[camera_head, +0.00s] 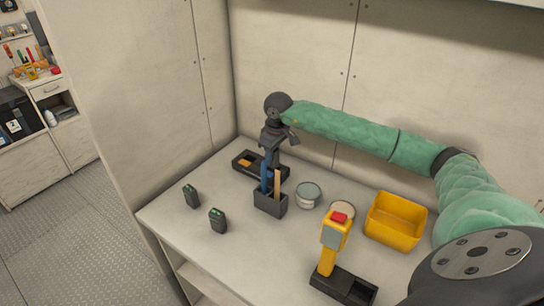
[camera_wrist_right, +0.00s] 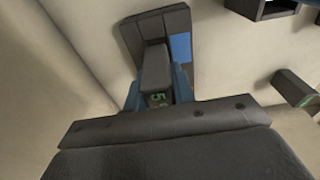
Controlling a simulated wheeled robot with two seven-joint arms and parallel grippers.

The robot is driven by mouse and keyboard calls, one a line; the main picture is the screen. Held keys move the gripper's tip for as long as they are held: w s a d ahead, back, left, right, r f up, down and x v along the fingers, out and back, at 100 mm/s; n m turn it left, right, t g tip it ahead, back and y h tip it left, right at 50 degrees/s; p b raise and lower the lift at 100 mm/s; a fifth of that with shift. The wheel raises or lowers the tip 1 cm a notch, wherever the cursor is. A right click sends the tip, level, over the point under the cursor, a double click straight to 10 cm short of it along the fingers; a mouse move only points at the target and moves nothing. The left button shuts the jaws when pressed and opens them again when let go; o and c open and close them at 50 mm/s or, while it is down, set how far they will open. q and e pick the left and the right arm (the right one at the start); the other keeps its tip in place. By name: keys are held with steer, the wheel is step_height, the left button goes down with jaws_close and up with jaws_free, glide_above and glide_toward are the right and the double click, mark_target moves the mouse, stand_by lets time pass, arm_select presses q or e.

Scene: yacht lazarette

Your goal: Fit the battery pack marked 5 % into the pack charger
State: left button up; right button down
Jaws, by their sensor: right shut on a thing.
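My right gripper (camera_head: 270,150) points down at the back left of the worktop. In the right wrist view its fingers (camera_wrist_right: 157,88) are shut on a dark battery pack (camera_wrist_right: 155,68) with a green 5 on its end. The low black pack charger (camera_head: 246,169), with an orange part in it, lies just under and behind this gripper. A dark block with a blue patch (camera_wrist_right: 180,45) shows beyond the pack in the wrist view. I cannot tell whether pack and charger touch. Two other dark packs stand at the left front, one nearer the wall (camera_head: 191,197) and one nearer me (camera_head: 217,222).
A dark tool holder (camera_head: 270,205) with upright tools stands just in front of the gripper. Right of it are a grey tin (camera_head: 308,197), another round tin (camera_head: 342,209), a yellow bin (camera_head: 394,222), and a yellow device (camera_head: 333,244) with a black base. The front left worktop is mostly clear.

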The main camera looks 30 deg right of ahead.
steer(key=shift+b, duration=0.55)
stand_by(0.7)
steer(key=shift+f+b, duration=1.5)
steer(key=shift+f, duration=0.05)
steer(key=c, duration=1.1)
jaws_free()
steer(key=shift+r, duration=0.2)
